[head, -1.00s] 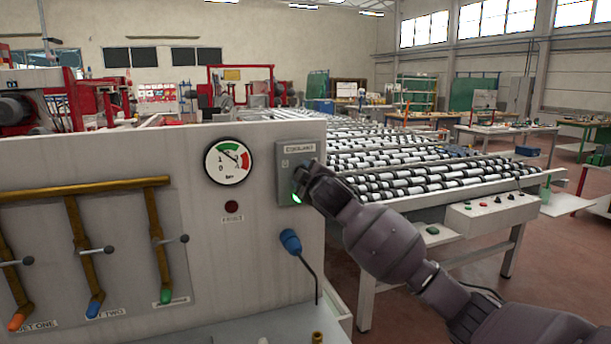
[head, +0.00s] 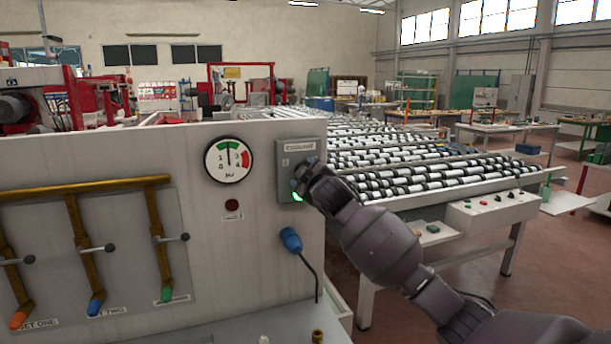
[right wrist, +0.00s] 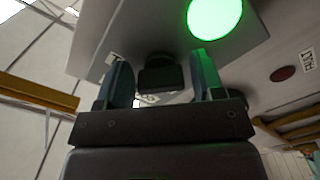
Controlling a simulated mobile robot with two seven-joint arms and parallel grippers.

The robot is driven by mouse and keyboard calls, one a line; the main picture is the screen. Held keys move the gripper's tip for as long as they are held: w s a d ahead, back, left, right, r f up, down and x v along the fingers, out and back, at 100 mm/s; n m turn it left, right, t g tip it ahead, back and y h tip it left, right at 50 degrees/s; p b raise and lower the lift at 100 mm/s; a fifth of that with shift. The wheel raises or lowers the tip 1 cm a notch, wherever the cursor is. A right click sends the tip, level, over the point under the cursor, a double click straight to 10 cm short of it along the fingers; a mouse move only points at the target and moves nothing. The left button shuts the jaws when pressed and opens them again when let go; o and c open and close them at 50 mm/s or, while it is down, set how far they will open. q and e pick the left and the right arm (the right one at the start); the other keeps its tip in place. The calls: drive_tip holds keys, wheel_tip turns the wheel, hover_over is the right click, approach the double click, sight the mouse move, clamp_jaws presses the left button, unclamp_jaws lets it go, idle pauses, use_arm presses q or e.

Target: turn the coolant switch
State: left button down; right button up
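The coolant switch is a dark knob (right wrist: 160,76) on a grey box (head: 284,178) at the right end of the white panel. In the head view my right gripper (head: 304,178) covers the knob. In the right wrist view my right gripper (right wrist: 163,85) has its two fingers apart, one on each side of the knob, with a gap showing at least on the right. A green lamp (head: 297,197) on the box is lit; it also shows large in the right wrist view (right wrist: 214,15). My left gripper is not in view.
A round gauge (head: 229,160) and a dark red lamp (head: 232,206) are left of the box. A blue plug (head: 290,240) with a cable hangs below. Brass pipes with levers (head: 95,248) are at left. A roller conveyor (head: 430,165) stands behind my right arm.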

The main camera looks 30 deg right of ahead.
drive_tip(key=shift+o, duration=0.7)
drive_tip(key=b+v, duration=0.1)
drive_tip(key=v, duration=1)
drive_tip(key=shift+b, duration=0.4)
drive_tip(key=shift+f, duration=0.1)
